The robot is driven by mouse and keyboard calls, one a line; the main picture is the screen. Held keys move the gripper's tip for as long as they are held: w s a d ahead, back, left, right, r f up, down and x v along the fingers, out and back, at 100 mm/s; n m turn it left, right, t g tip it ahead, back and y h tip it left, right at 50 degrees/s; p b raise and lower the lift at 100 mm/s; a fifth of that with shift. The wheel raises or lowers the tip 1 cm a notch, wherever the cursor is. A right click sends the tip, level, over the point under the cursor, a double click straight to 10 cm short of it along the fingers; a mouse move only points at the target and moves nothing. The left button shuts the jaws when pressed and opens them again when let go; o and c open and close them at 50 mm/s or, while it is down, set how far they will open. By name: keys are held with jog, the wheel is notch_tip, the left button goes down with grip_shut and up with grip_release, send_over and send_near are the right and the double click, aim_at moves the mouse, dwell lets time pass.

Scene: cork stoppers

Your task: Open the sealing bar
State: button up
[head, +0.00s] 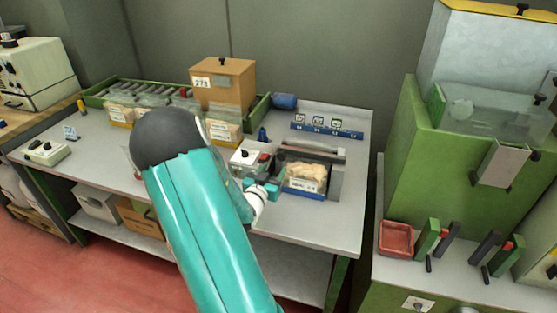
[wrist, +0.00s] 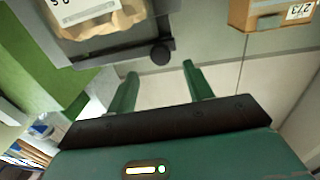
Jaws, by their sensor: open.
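The sealer (head: 335,186) stands on the grey bench, with a long grey-and-dark sealing bar (head: 313,153) across its top. A clear bag of corks (head: 306,172) with a white label sits at its front, in a blue-based holder. My gripper (head: 272,186) is at the left side of the sealer, partly hidden by my arm. In the wrist view my gripper (wrist: 160,78) is open, with two green fingers apart and nothing between them. A round dark knob (wrist: 160,54) at the end of a dark bar lies just beyond the fingertips. Contact is not visible. The bag also shows there (wrist: 100,22).
A white control box (head: 244,157) with a red button is left of the sealer. A cardboard box (head: 224,82) and a green tray (head: 97,97) stand behind. A blue rack (head: 326,131) lies back right. The bench's right side is clear.

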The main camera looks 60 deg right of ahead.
aim_at(280, 158)
jog(key=d, duration=0.6)
jog(key=shift+w+d, duration=0.25)
jog(key=shift+d, duration=0.05)
grip_shut()
